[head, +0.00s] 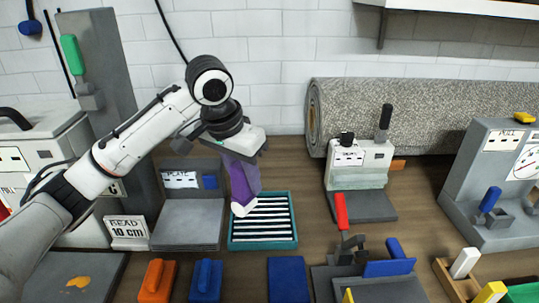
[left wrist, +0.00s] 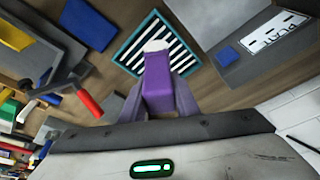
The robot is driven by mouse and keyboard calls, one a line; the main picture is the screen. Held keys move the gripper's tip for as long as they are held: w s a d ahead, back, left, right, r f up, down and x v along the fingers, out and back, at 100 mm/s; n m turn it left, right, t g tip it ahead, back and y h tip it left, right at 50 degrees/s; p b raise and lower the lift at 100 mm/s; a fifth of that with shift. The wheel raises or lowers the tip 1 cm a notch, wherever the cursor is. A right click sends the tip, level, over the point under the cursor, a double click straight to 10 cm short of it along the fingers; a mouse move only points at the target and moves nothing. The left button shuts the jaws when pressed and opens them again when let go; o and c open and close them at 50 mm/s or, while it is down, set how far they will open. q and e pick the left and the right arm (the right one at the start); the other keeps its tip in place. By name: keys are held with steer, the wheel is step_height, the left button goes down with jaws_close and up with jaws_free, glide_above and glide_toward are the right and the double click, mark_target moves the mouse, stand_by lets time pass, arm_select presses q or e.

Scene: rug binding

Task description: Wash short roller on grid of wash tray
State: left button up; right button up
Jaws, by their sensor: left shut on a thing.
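My left gripper (head: 240,180) is shut on a purple-handled tool with a white end, which I take to be the short roller (head: 242,209). The tray has a teal rim and a grid of white bars over dark gaps. My right gripper is not in view.
Orange (head: 157,280) and blue (head: 206,280) blocks lie in front. A machine with a red handle (head: 341,210) stands to the right. A rolled grey rug (head: 440,110) lies behind.

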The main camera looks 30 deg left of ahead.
arm_select(q)
steer(key=shift+w, duration=0.3)
steer(key=shift+f, duration=0.2)
steer(key=shift+s+f, duration=0.2)
steer(key=shift+f, duration=0.15)
step_height(320, 180, down, 4)
steer(key=shift+s+r, duration=0.1)
steer(key=shift+r, duration=0.05)
steer(key=shift+f, duration=1)
steer(key=shift+f, duration=0.45)
steer(key=shift+d, duration=0.1)
